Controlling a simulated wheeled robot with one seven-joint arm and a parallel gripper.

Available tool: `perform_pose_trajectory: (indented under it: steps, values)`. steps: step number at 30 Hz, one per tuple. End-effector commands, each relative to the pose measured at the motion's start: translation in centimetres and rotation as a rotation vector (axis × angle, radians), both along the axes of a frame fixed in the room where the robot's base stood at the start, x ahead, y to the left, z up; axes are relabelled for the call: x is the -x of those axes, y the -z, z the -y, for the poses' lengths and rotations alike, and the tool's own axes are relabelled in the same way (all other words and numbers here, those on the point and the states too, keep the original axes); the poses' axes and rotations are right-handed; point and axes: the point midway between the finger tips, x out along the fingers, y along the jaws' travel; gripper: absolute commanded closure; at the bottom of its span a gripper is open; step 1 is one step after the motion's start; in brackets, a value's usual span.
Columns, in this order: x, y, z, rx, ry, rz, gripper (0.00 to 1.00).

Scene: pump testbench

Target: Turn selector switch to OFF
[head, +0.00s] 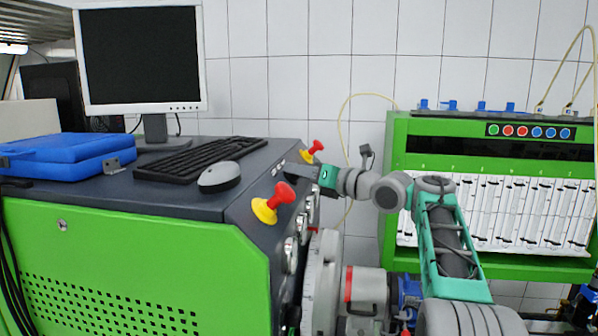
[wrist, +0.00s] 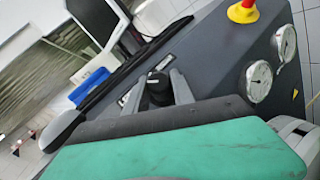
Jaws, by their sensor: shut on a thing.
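The selector switch (wrist: 158,88) is a small black knob on the sloped dark panel of the green test bench, in the middle of the wrist view. My gripper (wrist: 160,84) has one finger on each side of the knob and is shut on it. I cannot read which position the knob points to. In the head view my gripper (head: 300,168) reaches the panel from the right, and the knob is hidden there.
A red and yellow emergency button (head: 273,203) stands on the panel nearer the camera, and another (head: 313,150) just beyond my gripper. Gauges (wrist: 259,78) sit below the panel edge. A keyboard (head: 198,158), mouse (head: 219,177) and monitor (head: 140,58) are on the bench top.

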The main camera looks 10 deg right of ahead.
Motion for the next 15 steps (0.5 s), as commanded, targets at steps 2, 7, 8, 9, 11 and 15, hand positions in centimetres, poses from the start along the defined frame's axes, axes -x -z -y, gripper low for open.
perform_pose_trajectory:
  steps: [2,7,8,9,11,15]
  values:
    - [0.03,-0.03,-0.03,0.001,-0.001,0.001,1.0]
    - [0.03,-0.01,-0.04,0.0,0.0,0.0,1.0]
    - [0.04,0.01,-0.04,-0.001,0.001,-0.001,1.0]
    - [0.03,0.04,-0.05,-0.002,0.003,-0.003,1.0]
    - [0.05,0.12,-0.06,-0.003,0.008,-0.007,1.0]
    - [0.11,0.28,-0.1,-0.012,0.037,-0.031,1.0]
